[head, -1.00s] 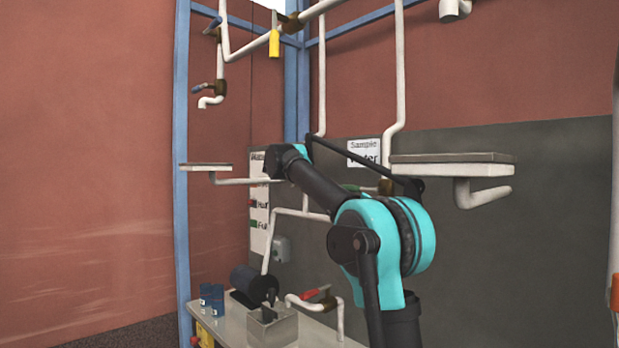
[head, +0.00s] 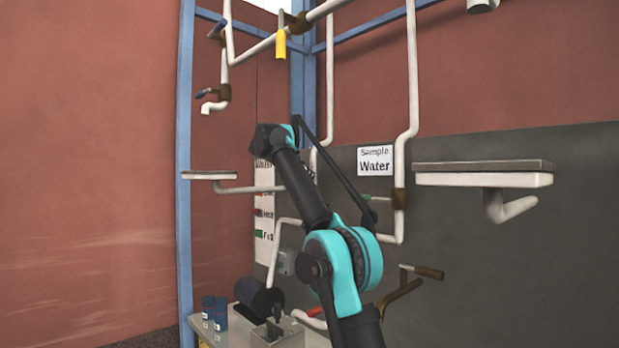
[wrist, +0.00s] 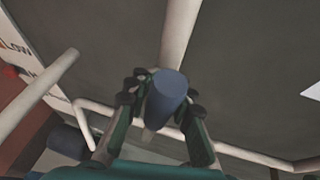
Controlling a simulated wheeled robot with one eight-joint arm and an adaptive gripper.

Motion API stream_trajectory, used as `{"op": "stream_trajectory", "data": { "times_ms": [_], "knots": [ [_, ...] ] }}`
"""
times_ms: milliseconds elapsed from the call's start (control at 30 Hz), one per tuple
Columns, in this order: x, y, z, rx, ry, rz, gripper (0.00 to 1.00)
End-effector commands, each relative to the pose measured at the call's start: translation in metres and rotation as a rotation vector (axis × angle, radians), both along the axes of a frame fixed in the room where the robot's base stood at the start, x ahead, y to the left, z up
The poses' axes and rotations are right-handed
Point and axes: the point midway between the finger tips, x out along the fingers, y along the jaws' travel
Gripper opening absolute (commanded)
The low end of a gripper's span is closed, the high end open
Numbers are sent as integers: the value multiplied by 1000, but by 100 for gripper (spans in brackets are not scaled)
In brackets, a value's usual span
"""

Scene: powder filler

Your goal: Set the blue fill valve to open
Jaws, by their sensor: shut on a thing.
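I cannot tell which is the fill valve. In the head view the fingers are hidden behind my arm's wrist.
A yellow handle (head: 281,44) hangs from the upper pipe. A white shelf (head: 483,178) juts out at right, a smaller one (head: 210,175) at left. Blue canisters (head: 207,308) and a dark motor (head: 255,296) stand on the table. Pipes (head: 412,80) run along the wall.

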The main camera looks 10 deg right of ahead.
Motion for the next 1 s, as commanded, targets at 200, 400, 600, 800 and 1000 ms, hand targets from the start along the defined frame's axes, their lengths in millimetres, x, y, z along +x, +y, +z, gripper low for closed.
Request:
{"op": "stream_trajectory", "data": {
  "times_ms": [200,400,600,800,1000],
  "knots": [
    [4,3,-1,-32,47,0,0],
    [5,4,-2,-46,67,-1,0],
    [5,4,-2,-50,72,0,0],
    [5,4,-2,-50,72,1,0],
    [5,4,-2,-50,70,0,35]
  ]
}}
